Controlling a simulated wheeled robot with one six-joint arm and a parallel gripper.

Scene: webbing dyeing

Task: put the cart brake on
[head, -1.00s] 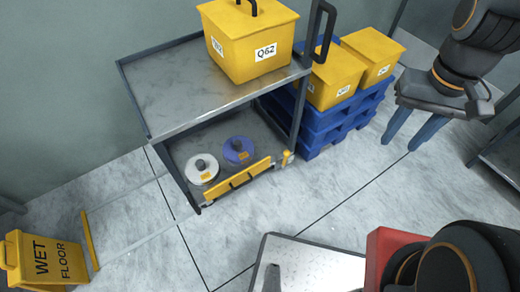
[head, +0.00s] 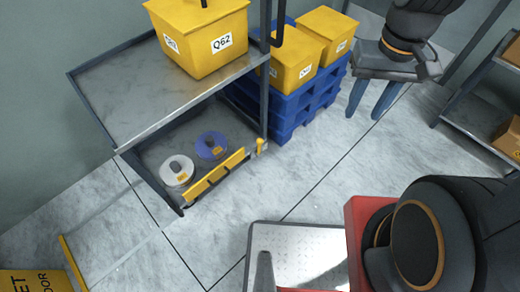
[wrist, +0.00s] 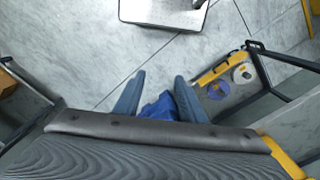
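The grey two-shelf cart (head: 125,118) stands at the left in the head view, against the wall. A small yellow lever-like part (head: 260,147) sits at the bar's right end, by the cart's corner post. Which of these is the brake is not plain. My gripper (head: 365,114) is open and empty, right of the cart and apart from it. Its two blue fingers also show in the wrist view (wrist: 159,75), with the cart's yellow bar (wrist: 212,72) to their right.
A yellow box marked Q62 (head: 205,45) is on the cart's top shelf. A white reel (head: 176,171) and a blue reel (head: 211,146) are on the lower shelf. Blue pallets (head: 290,115) with yellow boxes stand beside the cart. A wet-floor sign (head: 35,281) is lower left. A shelf rack (head: 470,125) is right.

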